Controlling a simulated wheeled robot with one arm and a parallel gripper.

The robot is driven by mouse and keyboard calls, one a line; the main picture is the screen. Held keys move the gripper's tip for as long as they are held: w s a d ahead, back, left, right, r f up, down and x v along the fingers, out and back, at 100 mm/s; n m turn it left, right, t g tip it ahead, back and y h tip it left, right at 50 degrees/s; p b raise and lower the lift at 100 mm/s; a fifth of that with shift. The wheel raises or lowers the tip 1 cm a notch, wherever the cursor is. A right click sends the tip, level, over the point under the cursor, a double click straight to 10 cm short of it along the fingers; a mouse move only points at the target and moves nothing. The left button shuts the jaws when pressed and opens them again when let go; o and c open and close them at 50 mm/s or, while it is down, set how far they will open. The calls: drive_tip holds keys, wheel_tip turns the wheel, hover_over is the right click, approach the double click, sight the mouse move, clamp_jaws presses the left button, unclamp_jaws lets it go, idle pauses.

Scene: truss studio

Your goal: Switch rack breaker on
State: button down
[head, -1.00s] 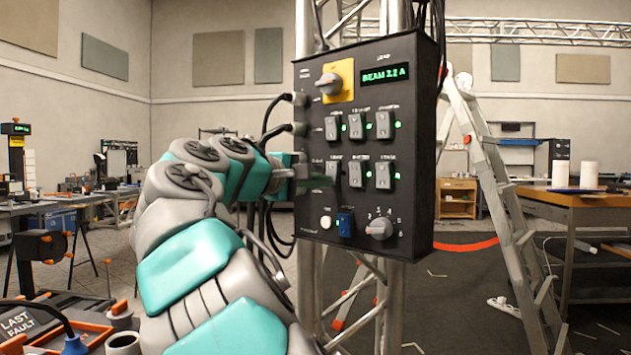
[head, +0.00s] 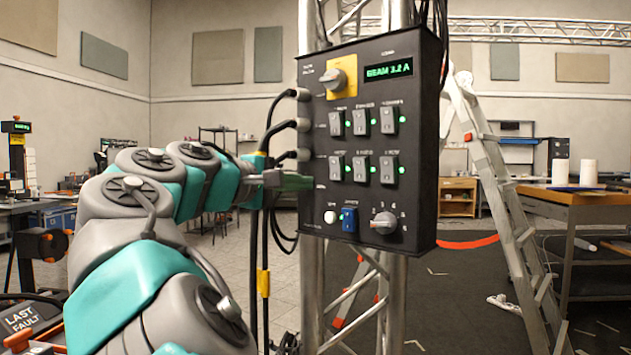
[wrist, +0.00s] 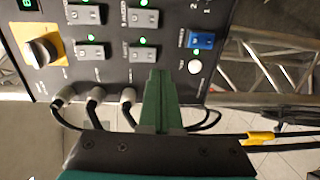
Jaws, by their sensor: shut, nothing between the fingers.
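A black breaker panel (head: 428,200) is mounted on a truss. It carries two rows of grey rocker switches, including the lower-left switch (head: 337,169), with small green lights beside them. The labels are too small to read, so I cannot tell which is the rack breaker. In the wrist view, the lower-left switch (wrist: 143,53) and the upper-left switch (wrist: 90,52) have lit green lights. A blue switch (head: 349,219) sits low on the panel. My green gripper (head: 308,182) is shut and empty, at the panel's left edge; its tips (wrist: 158,72) show below the lower-left switch.
A yellow-backed rotary knob (head: 335,80) and a lower dial (head: 383,222) stick out of the panel. Cables (head: 267,150) plug into its left side and hang near my arm. A stepladder (head: 500,190) stands to the right.

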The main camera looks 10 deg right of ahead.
drive_tip(key=f+v, duration=0.1)
drive_tip(key=v, duration=0.5)
drive_tip(key=shift+s+a+f, duration=0.2)
drive_tip(key=shift+s+a, duration=0.1)
drive_tip(key=shift+a, duration=0.05)
